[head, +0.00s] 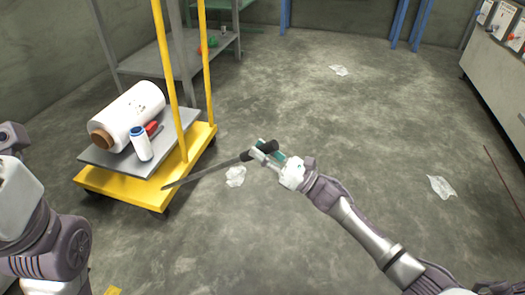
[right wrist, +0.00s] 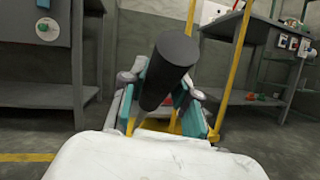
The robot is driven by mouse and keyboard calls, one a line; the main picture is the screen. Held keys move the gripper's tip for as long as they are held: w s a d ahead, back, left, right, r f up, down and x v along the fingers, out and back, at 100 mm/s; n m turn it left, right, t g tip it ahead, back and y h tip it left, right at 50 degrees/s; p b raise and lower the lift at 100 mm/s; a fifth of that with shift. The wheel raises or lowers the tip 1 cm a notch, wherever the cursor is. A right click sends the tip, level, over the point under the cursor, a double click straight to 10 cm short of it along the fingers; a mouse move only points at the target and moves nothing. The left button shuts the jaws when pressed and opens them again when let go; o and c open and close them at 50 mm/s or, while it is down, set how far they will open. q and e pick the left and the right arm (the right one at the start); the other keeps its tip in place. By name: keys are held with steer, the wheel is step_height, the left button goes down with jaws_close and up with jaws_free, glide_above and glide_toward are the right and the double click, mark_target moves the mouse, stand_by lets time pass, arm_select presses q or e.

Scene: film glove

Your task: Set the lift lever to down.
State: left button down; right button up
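The lift lever (head: 212,170) is a long dark bar that runs from low on the yellow cart (head: 188,160) out to the right, sloping slightly up. It ends in a black cylindrical grip (right wrist: 172,65). My right gripper (head: 264,151) is at this outer end, with the grip between its teal finger pads. In the right wrist view the fingers (right wrist: 166,88) sit on both sides of the grip and look closed on it. The lever's pivot is not clear. Part of my left arm shows at the left edge, but its gripper is out of view.
The cart bears a large white film roll (head: 128,115), a white bottle with a blue cap (head: 141,143) and a red item (head: 152,128). A grey shelf (head: 145,62) stands behind. Crumpled film (head: 235,176) lies below the lever. Floor to the right is mostly clear.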

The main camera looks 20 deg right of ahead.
jaws_close()
steer(key=shift+w+r, duration=0.1)
